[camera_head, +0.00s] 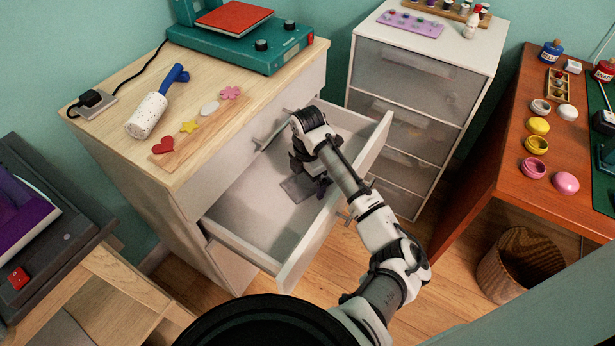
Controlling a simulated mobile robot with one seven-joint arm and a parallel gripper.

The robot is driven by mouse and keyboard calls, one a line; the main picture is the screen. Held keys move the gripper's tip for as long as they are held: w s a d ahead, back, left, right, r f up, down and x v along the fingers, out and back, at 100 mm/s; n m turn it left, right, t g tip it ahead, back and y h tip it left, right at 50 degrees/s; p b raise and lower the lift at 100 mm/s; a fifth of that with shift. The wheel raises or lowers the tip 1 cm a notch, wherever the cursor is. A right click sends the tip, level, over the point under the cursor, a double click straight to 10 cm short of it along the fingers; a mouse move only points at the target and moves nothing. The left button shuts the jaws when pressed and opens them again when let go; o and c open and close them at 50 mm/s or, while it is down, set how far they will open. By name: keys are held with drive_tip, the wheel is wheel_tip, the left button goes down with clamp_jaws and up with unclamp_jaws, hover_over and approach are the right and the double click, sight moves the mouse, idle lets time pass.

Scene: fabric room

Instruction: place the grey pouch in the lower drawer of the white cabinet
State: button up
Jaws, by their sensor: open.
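The white cabinet (160,205) with a light wooden top stands left of centre. A drawer (235,242) below its closed top drawer front is pulled well out. A flat grey piece, which looks like the grey pouch (294,189), lies on the drawer floor toward its right part. My gripper (318,188) points down inside the drawer, just over the pouch's right side. Its jaws are open. The arm hides part of the pouch, and I cannot tell whether the fingertips touch it.
The drawer's tall front panel (318,232) runs beneath my forearm. A grey-fronted drawer unit (415,85) stands close behind on the right. A wooden stool (105,290) is at lower left.

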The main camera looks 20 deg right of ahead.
sight(308, 181)
wheel_tip(308, 181, up, 12)
drive_tip(key=shift+r+p, duration=0.2)
drive_tip(key=shift+p, duration=0.2)
idle(0.4)
